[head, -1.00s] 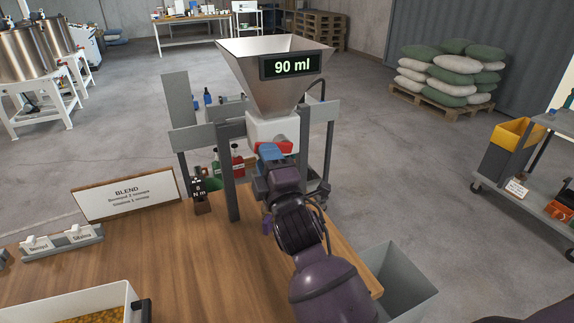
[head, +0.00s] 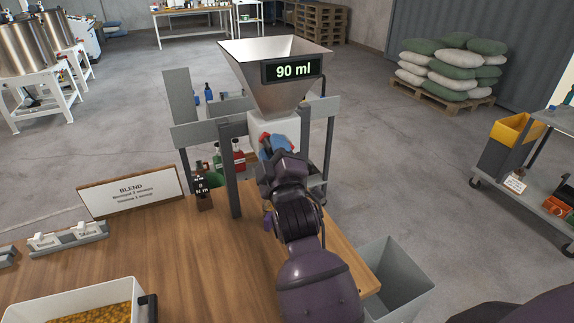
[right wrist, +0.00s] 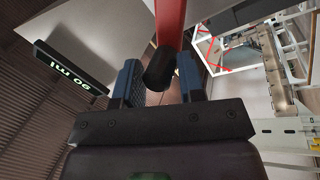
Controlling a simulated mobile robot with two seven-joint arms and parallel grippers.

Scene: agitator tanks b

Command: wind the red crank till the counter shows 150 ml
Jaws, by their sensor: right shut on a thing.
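The counter (head: 293,70) on the front of the metal hopper (head: 268,98) reads 90 ml. It also shows turned over in the right wrist view (right wrist: 72,66). The red crank (head: 265,137) is on the white housing (head: 288,126) under the hopper, mostly hidden by my right gripper (head: 276,147). In the right wrist view the red crank arm (right wrist: 170,22) ends in a black knob (right wrist: 160,68). The knob lies between my right gripper's two blue fingers, which are shut on it. My left gripper is not in view.
A grey post (head: 229,170) of the stand rises left of my right arm. A small dark display (head: 201,187), a BLEND sign (head: 131,191) and a white tray (head: 75,290) are on the wooden table. A grey bin (head: 400,275) stands at the table's right edge.

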